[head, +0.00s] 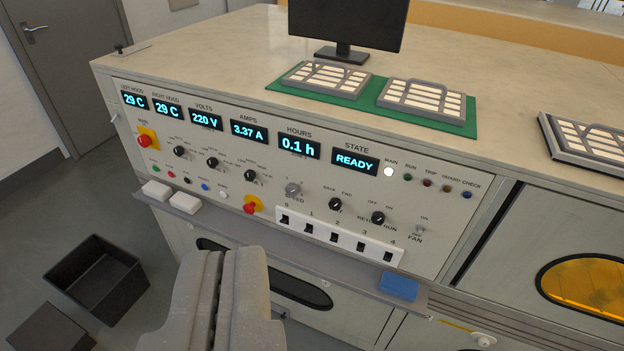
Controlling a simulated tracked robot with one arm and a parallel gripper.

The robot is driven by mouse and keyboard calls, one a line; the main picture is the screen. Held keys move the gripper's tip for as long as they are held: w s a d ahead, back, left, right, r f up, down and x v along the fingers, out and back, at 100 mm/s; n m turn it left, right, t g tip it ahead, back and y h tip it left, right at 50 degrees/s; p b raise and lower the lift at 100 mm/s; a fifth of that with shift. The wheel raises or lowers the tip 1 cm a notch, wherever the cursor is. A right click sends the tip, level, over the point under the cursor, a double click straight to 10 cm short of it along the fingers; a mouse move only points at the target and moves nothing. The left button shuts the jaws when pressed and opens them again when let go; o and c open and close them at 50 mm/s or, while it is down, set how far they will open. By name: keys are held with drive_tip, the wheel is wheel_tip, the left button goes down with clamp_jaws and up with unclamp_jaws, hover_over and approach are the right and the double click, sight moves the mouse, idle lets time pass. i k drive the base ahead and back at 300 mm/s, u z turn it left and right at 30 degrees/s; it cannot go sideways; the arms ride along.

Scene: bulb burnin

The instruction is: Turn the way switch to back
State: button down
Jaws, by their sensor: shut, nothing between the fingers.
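The way switch (335,205) is a small black rotary knob on the sloped control panel (430,215). The small labels BACK and FWD sit above it, BACK on the left and FWD on the right. Its pointer is too small to tell which label it faces. My gripper (222,258) is at the bottom of the head view, shut and empty. It is in front of the panel, below and left of the way switch, and apart from it.
A speed knob (293,189) is left of the switch and a run knob (378,218) is right. A white strip of rockers (336,238) lies below. A narrow ledge with a blue block (399,286) juts out beneath. The state display (355,162) reads READY.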

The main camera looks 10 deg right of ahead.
sight(334, 204)
drive_tip(key=z, duration=0.15)
drive_tip(key=i, duration=1)
drive_tip(key=u, duration=0.05)
